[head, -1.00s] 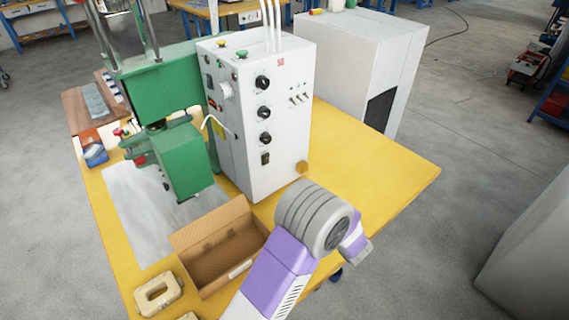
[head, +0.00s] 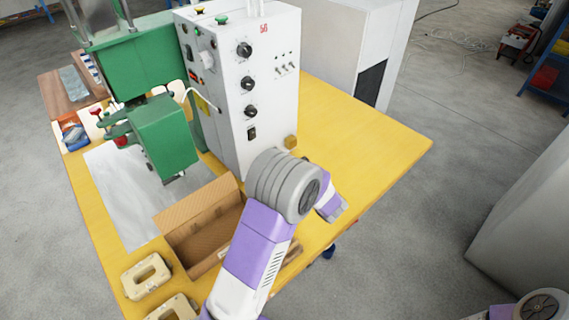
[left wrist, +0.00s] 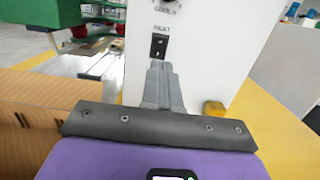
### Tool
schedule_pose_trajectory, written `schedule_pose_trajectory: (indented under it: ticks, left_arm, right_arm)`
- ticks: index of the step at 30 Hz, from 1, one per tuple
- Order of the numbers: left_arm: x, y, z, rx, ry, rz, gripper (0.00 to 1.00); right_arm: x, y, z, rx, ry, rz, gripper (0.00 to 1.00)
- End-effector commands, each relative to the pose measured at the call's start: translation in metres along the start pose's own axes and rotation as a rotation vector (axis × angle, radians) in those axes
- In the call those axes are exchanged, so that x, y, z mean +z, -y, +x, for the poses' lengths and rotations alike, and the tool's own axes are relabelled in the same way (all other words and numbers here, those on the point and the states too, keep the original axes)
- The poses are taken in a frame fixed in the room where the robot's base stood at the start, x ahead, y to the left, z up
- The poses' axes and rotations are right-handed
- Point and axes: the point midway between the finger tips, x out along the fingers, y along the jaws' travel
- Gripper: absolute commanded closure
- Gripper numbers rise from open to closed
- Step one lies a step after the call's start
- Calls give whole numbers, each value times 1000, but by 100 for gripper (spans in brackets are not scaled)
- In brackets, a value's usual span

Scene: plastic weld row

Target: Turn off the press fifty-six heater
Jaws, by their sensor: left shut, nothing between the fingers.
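The white control box (head: 240,115) bears a red number that looks like 56 and stands beside the green press (head: 165,135). A black rocker switch (head: 252,132) is lowest on its front, below several black knobs. In the left wrist view the switch (left wrist: 158,45) sits under a label reading HEAT. My left gripper (left wrist: 160,66) is shut and empty, its tips just below the switch in that view; I cannot tell whether they touch the box. My right gripper is out of view.
An open cardboard box (head: 200,225) lies on the yellow table (head: 375,150) in front of the press. Pale blocks (head: 146,276) lie at the near left. The table's right side is clear.

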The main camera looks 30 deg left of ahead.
Motion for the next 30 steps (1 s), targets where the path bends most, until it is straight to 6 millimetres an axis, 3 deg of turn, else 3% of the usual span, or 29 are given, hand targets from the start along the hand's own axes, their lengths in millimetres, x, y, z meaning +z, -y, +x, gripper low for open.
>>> schedule_pose_trajectory:
  ticks: [6,12,18,30]
  left_arm:
    - [-2,-1,47,4,1,-1,100]
    - [-1,0,75,2,0,-1,100]
    - [0,0,85,0,0,1,100]
    - [2,5,83,-8,-9,0,100]
  right_arm:
    - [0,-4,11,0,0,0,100]
    - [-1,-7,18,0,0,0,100]
    - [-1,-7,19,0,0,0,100]
    - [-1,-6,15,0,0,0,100]
